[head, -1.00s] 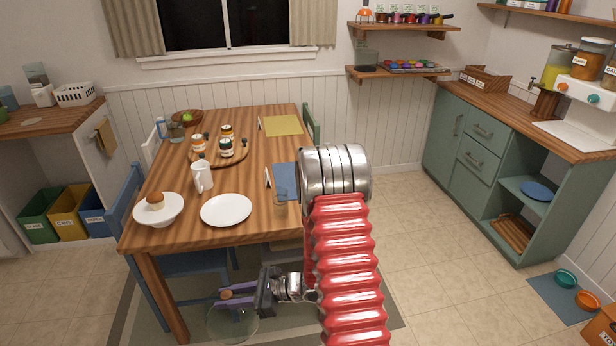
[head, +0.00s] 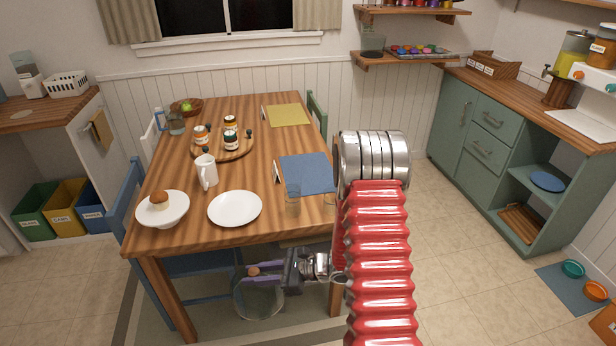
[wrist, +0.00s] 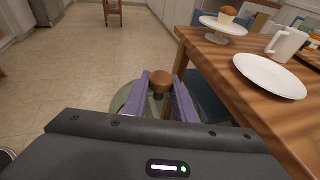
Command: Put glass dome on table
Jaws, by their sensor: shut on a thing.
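The glass dome (head: 258,298) is clear, with a round wooden knob. My gripper (head: 256,270) is shut on the knob, and the dome hangs below it, in front of the table's near edge and lower than the tabletop. In the wrist view the knob sits between the purple fingers of my gripper (wrist: 161,85), with part of the glass dome (wrist: 127,95) showing behind. The wooden table (head: 200,236) stands behind and above the dome. On its near left corner a white cake stand (head: 163,211) holds a muffin (head: 159,199).
A white plate (head: 235,208), a white mug (head: 206,171), a clear glass (head: 293,201) and a blue mat (head: 307,172) lie along the table's near half. A round tray (head: 222,150) with jars is farther back. A blue chair (head: 128,200) stands at the left side.

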